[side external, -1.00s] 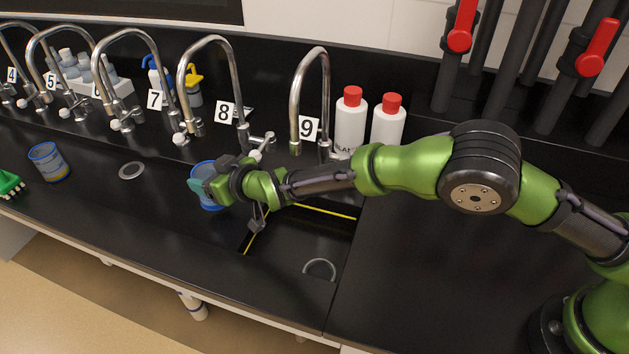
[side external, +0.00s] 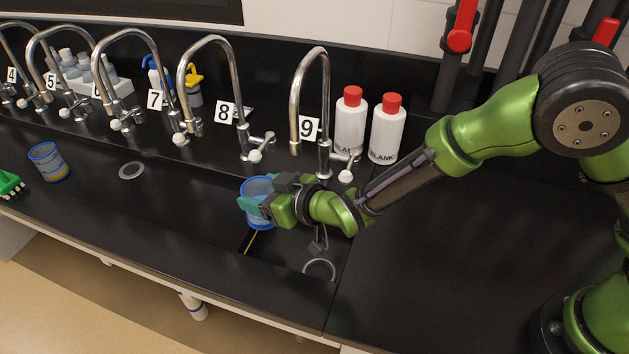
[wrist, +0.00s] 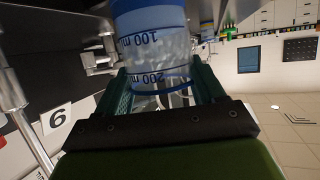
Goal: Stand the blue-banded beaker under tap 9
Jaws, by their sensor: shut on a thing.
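The blue-banded beaker (side external: 257,187) is clear with blue markings. It is held in my gripper (side external: 256,207), whose teal fingers close on its sides. In the wrist view the beaker (wrist: 150,42) shows its blue scale upside down between the fingers of my gripper (wrist: 163,90). Tap 9 (side external: 326,95) is a chrome gooseneck with its label (side external: 308,129) beside it. The beaker is left of and nearer the camera than the tap's spout end. In the wrist view the label (wrist: 56,117) appears inverted. Whether the beaker touches a surface cannot be told.
Tap 8 (side external: 240,90) stands behind and left of the beaker. Two white bottles with red caps (side external: 351,120) stand right of tap 9. Another blue-rimmed beaker (side external: 48,160) and a green brush (side external: 8,184) are far left.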

